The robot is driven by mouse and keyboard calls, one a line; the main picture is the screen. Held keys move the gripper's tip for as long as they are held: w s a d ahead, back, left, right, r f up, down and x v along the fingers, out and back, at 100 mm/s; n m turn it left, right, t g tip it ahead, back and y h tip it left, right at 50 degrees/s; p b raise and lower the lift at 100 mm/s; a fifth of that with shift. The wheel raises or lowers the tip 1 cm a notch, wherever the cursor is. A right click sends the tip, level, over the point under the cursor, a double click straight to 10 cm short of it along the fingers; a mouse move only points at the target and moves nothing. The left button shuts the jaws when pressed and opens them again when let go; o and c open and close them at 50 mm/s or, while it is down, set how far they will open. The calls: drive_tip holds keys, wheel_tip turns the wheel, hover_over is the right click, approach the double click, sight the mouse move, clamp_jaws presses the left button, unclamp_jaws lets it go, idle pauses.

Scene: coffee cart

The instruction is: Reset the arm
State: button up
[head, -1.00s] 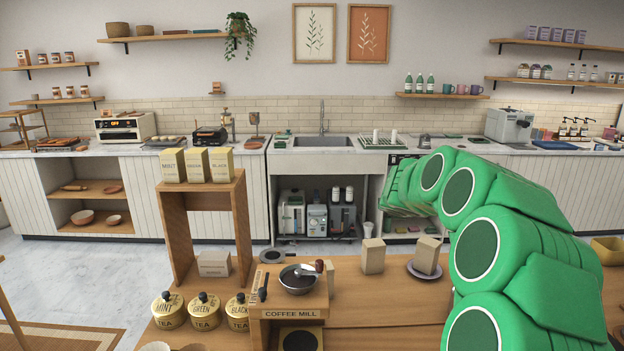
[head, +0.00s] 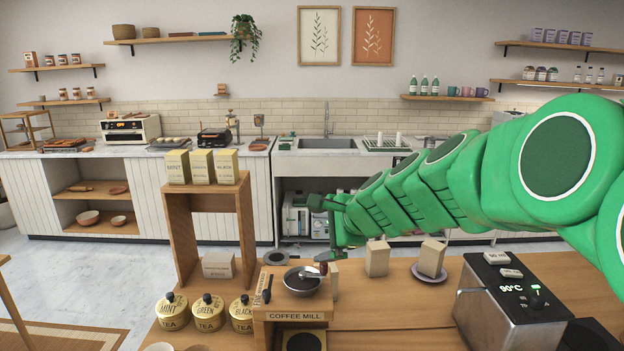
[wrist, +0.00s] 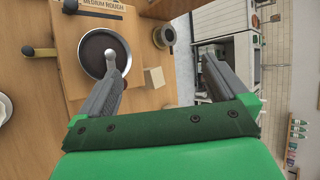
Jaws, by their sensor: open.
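My green arm (head: 470,180) reaches in from the right edge in the head view, over the wooden cart. My gripper (head: 318,229) is at its left end, above and behind the coffee mill (head: 295,315). In the wrist view my gripper (wrist: 160,62) has its two grey fingers wide apart with nothing between them. The left finger's tip overlaps the edge of the mill's dark round bowl (wrist: 98,48) in that view; I cannot tell whether they touch. The bowl also shows in the head view (head: 300,284).
A 90°C appliance (head: 510,305) stands right of the mill. Beige blocks (head: 377,258) and a saucer (head: 418,276) lie behind it. Tea tins (head: 207,313) and a wooden shelf with tea boxes (head: 203,167) stand left. The cart top (head: 390,310) between mill and appliance is clear.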

drive_tip(key=s+d+f+n+g+h, duration=0.1)
drive_tip(key=s+f+n+g, duration=0.25)
drive_tip(key=s, duration=0.65)
drive_tip(key=s+d+f+n+g+h, duration=0.15)
drive_tip(key=s+f+n, duration=0.35)
drive_tip(key=s, duration=0.5)
drive_tip(key=s+d+f+n+g+h, duration=0.2)
drive_tip(key=s+d+n, duration=0.1)
drive_tip(key=s, duration=0.5)
drive_tip(key=s+d+f+n+g+h, duration=0.2)
drive_tip(key=s+d+n, duration=0.1)
drive_tip(key=s+d, duration=0.3)
drive_tip(key=s, duration=0.2)
drive_tip(key=shift+s+d+f+g, duration=0.25)
drive_tip(key=shift+s+f+g, duration=0.05)
drive_tip(key=shift+s, duration=0.1)
